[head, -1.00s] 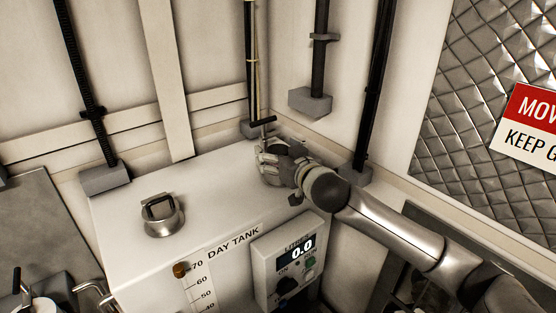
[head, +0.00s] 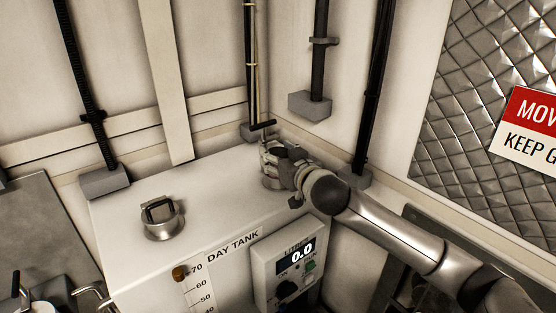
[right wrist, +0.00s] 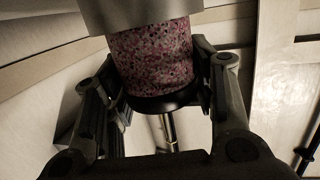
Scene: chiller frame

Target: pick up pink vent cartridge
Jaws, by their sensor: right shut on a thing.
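The pink vent cartridge (right wrist: 153,58) shows in the right wrist view as a speckled pink and grey cylinder. A grey metal sleeve (right wrist: 140,14) covers its upper end in that view, and a black collar with a thin metal rod is at its lower end. My right gripper (right wrist: 160,95) is shut on the cartridge, with a finger on either side. In the head view my right gripper (head: 270,165) is over the back right of the day tank top; the cartridge cannot be made out there. My left gripper is not in view.
The white day tank (head: 215,190) has a metal filler cap (head: 161,220) on top and a display box (head: 290,265) in front. A black T-handle (head: 262,126) is just behind my right gripper. Pipes with grey blocks stand along the walls. The tank top's middle is clear.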

